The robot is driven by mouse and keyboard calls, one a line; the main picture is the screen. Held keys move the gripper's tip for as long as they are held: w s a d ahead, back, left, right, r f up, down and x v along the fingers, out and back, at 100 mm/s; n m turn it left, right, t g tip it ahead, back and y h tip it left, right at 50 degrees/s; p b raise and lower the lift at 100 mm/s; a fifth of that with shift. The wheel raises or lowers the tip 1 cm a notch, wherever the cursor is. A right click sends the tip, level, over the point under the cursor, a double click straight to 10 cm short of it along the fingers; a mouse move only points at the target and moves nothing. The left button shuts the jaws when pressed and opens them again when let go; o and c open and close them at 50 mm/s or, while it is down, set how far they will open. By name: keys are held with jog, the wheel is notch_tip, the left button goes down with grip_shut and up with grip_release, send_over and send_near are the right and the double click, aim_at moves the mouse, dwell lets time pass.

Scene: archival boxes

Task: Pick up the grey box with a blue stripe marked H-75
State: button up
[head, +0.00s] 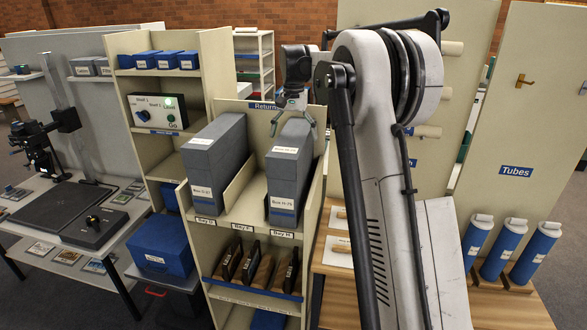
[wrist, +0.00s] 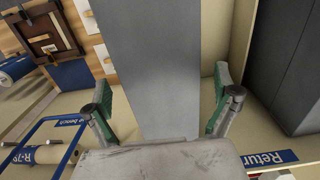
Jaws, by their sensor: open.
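The grey box marked H-75 (head: 288,170) stands in the right-hand bay on top of the shelf unit. Its front end faces the head camera, with a white label and a blue stripe low down. My gripper (head: 293,118) is over the far end of this box, fingers pointing down and spread. In the wrist view the box's plain grey face (wrist: 155,60) lies between the two green-padded fingers of my gripper (wrist: 161,80), with a gap visible on each side. The label and stripe do not show in the wrist view.
A similar grey box (head: 215,165) stands in the bay to the left; it shows dark in the wrist view (wrist: 290,65). A low divider (head: 243,187) separates the bays. Blue tubes (head: 503,248) stand on a wooden bench at right. A shelf with a control panel (head: 157,112) is at left.

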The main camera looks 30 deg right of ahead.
jog(key=shift+f, duration=0.9)
jog(key=c, duration=1.9)
jog(key=shift+r, duration=0.1)
